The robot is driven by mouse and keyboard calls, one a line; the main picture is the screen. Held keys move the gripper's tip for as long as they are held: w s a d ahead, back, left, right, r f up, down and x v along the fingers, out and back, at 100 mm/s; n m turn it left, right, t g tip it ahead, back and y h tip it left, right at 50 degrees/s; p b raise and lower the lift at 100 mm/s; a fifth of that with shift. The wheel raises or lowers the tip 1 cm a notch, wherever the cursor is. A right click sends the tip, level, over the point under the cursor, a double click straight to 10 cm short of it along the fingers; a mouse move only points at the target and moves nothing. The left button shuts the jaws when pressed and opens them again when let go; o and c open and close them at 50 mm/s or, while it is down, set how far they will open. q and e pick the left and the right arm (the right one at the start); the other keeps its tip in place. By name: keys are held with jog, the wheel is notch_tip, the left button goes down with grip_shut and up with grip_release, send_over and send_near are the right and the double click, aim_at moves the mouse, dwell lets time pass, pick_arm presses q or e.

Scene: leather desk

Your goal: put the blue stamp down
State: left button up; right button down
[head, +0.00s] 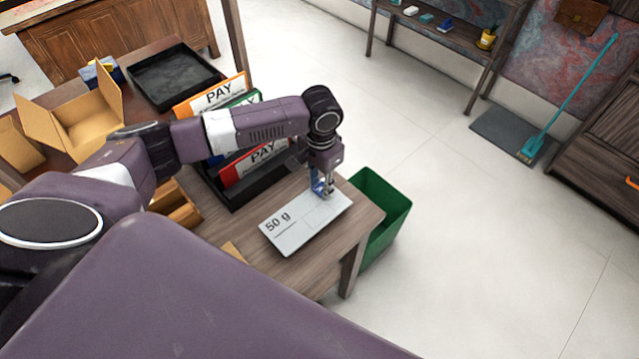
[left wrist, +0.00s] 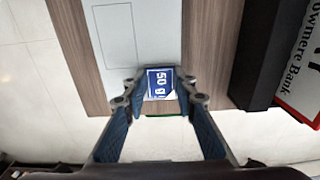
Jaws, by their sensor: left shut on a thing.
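In the head view, my left gripper (head: 324,188) points down over the right end of a white plate (head: 290,230) printed "50 g". The stamp (head: 317,186) shows there as a small blue patch at the fingers. I cannot tell whether it touches the plate. The plate also shows in the left wrist view (left wrist: 150,20), with a thin rectangle outlined on it. My right gripper is not in view.
The wooden desk (head: 325,275) ends just right of the plate, with a green bin (head: 385,210) beside it. A black file holder (head: 240,195) with "PAY" folders stands behind the plate. A black tray (head: 175,80) and an open cardboard box (head: 90,125) lie farther back.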

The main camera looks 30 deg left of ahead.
pick_arm(q)
jog(key=o, duration=1)
jog(key=shift+s+f, duration=0.35)
jog(key=shift+f, duration=0.4)
jog(key=shift+w+f, duration=0.15)
jog(key=shift+r, duration=0.2)
jog(key=shift+w+r, duration=0.1)
jog(key=shift+r, duration=0.2)
notch_tip(320, 180, up, 13)
jog(key=b, duration=0.1)
jog(key=shift+b, duration=0.3)
jog(key=shift+w+f, duration=0.1)
jog(key=shift+f, duration=0.05)
